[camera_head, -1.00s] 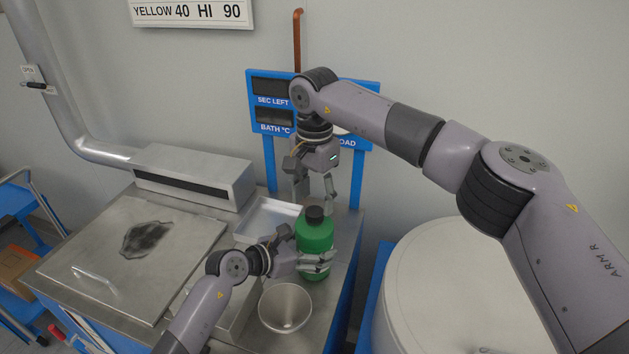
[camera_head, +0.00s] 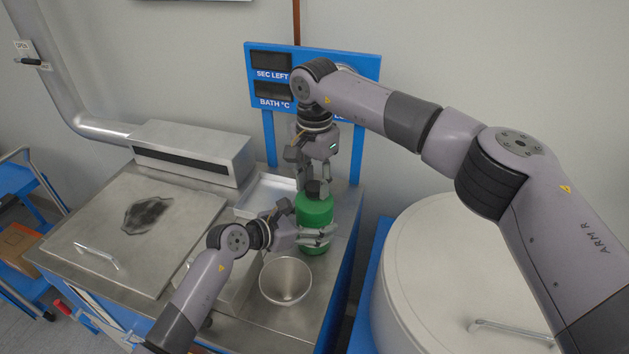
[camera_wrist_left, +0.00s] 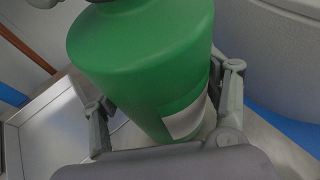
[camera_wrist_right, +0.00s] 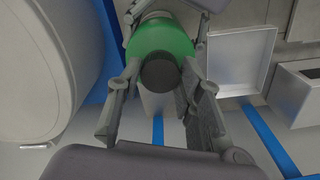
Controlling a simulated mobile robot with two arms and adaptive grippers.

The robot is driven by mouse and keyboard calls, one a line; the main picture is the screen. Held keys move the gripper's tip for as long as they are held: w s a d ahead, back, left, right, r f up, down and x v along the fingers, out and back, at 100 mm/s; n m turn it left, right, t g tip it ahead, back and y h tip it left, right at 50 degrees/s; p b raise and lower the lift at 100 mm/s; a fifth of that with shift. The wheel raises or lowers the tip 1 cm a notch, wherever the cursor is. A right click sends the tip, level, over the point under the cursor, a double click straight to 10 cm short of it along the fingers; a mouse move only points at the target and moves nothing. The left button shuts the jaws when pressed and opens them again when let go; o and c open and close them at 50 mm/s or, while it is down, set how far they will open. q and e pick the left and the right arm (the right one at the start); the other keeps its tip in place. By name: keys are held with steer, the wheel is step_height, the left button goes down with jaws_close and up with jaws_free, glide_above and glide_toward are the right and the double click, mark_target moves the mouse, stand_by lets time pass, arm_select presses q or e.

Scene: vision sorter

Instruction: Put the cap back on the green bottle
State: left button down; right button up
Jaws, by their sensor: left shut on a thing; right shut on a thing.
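The green bottle (camera_head: 314,212) stands upright on the steel bench, and its green body fills much of the left wrist view (camera_wrist_left: 145,60). My left gripper (camera_head: 315,239) is shut around the bottle's body from the left. The black cap (camera_head: 317,188) sits at the top of the bottle, and the right wrist view shows it (camera_wrist_right: 160,73) from above between two fingers. My right gripper (camera_head: 314,177) points down over the bottle and is shut on the cap. The neck is hidden, so I cannot tell how tightly the cap sits.
A shallow metal tray (camera_head: 252,205) lies behind left. A lidded steel bath (camera_head: 90,230) fills the left bench. A large white drum (camera_head: 440,270) stands to the right.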

jaws_close()
steer(key=m, duration=1.2)
steer(key=shift+m, duration=0.3)
steer(key=m, duration=0.6)
steer(key=shift+m, duration=0.3)
steer(key=m, duration=0.5)
steer(key=o, duration=0.8)
jaws_free()
step_height(320, 180, up, 12)
